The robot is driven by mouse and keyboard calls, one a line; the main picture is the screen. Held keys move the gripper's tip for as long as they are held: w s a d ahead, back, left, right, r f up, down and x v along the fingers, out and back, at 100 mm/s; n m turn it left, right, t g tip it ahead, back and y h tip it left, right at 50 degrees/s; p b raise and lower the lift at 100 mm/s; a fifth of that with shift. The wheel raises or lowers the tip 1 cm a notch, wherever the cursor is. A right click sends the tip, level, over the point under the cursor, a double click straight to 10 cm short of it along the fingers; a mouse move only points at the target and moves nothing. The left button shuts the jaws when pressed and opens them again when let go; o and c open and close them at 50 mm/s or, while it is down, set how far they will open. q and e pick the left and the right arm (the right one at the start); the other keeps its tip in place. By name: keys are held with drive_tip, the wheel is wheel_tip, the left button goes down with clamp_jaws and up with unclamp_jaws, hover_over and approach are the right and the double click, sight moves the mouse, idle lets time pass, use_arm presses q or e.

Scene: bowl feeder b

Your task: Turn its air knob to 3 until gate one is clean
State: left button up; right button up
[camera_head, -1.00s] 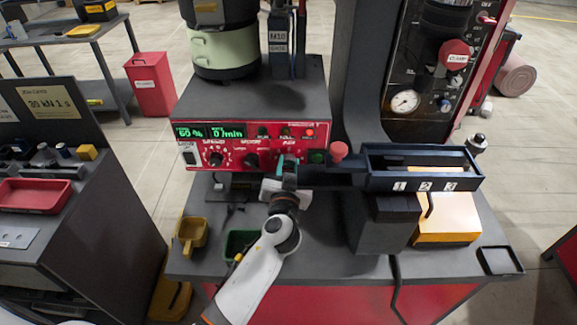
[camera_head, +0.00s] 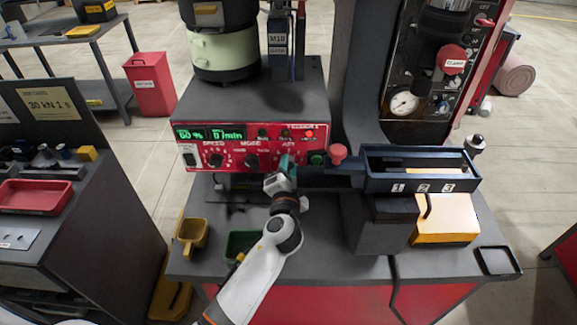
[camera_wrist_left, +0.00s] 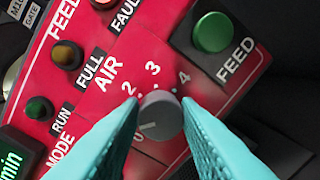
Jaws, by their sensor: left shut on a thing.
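The air knob (camera_wrist_left: 161,116) is a grey round knob on the red front panel (camera_wrist_left: 85,100), among the marks 0, 2, 3 and 4. Its pale mark faces lower left, near the 0; the mark for 1 cannot be seen. My left gripper (camera_wrist_left: 160,125) has its teal fingers on both sides of the knob, shut on it. In the head view the left gripper (camera_head: 287,166) is at the panel's right part and hides the knob. Gates 1, 2 and 3 are labelled on the dark track (camera_head: 425,184) at right; whether gate one is clean cannot be told.
A green feed button (camera_wrist_left: 212,32) is close to the knob. The display (camera_head: 210,134) reads 60 % and 0/min, and a red lamp (camera_head: 309,133) shows beside it. A red knob (camera_head: 338,152) stands right of the gripper. Yellow (camera_head: 192,235) and green (camera_head: 240,243) bins are below.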

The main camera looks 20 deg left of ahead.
use_arm(q)
drive_tip(key=m+p, duration=0.1)
drive_tip(key=m, duration=0.3)
drive_tip(key=m+p, duration=0.1)
drive_tip(key=m, duration=0.3)
drive_tip(key=shift+d+m+y+p, duration=0.1)
drive_tip(key=shift+m+y+p, duration=0.2)
drive_tip(key=shift+m+p, duration=0.1)
drive_tip(key=m+p, duration=0.2)
drive_tip(key=m, duration=0.3)
drive_tip(key=shift+f, duration=0.15)
drive_tip(key=m+p, duration=0.2)
drive_tip(key=m, duration=0.2)
drive_tip(key=shift+f+y, duration=0.15)
drive_tip(key=shift+y, duration=0.15)
drive_tip(key=shift+m, duration=0.3)
drive_tip(key=o, duration=1)
drive_tip(key=shift+c, duration=0.2)
drive_tip(key=shift+s, duration=0.1)
